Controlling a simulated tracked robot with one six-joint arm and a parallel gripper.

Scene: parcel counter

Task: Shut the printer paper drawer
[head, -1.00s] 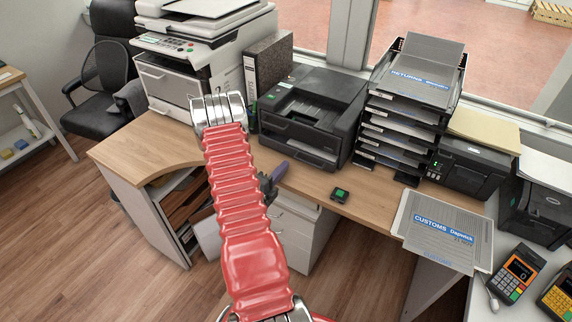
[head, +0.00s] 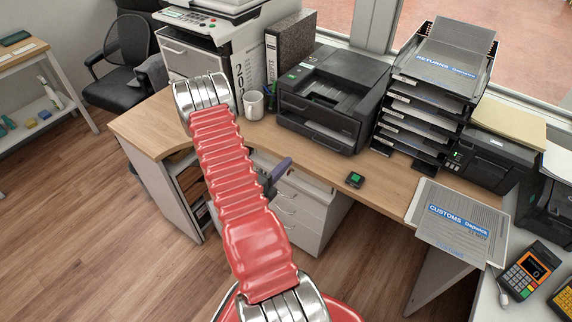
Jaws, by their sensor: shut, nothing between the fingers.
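A black printer (head: 345,85) stands on the wooden desk, right of a grey binder. Its low front drawer (head: 316,132) shows a pale slot below the output tray; how far it stands out is hard to tell. A white copier (head: 205,40) at the back left also has a front drawer panel (head: 187,55). My gripper (head: 279,173), dark with a purple-grey finger, shows partly behind my red arm. It is shut and empty, in front of the desk edge and apart from the printer. My arm hides part of it.
A white mug (head: 253,104) stands left of the printer, near the binder (head: 288,55). A stack of letter trays (head: 425,115) stands to its right. White drawers (head: 300,212) stand below.

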